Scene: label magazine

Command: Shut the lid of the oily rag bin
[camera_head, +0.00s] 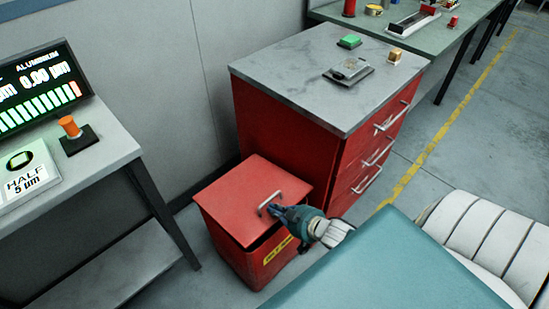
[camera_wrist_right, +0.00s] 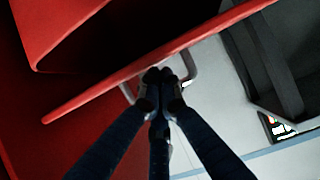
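The red oily rag bin (camera_head: 226,234) stands on the floor at lower centre in the head view, a yellow label on its front. Its red lid (camera_head: 240,190) is partly open, with a dark gap under its front edge. A pale U-shaped handle (camera_head: 268,201) is on the lid. My right gripper (camera_head: 274,210) is at this handle; in the wrist view its fingers (camera_wrist_right: 163,76) come together on the handle's middle (camera_wrist_right: 190,66). The fingertips partly hide the handle. My left gripper is out of view.
A red drawer cabinet (camera_head: 290,125) with a grey top stands close behind and right of the bin. A grey bench (camera_head: 100,150) with a display stands at left. A green bench (camera_head: 450,35) is at the back. Floor is free at right.

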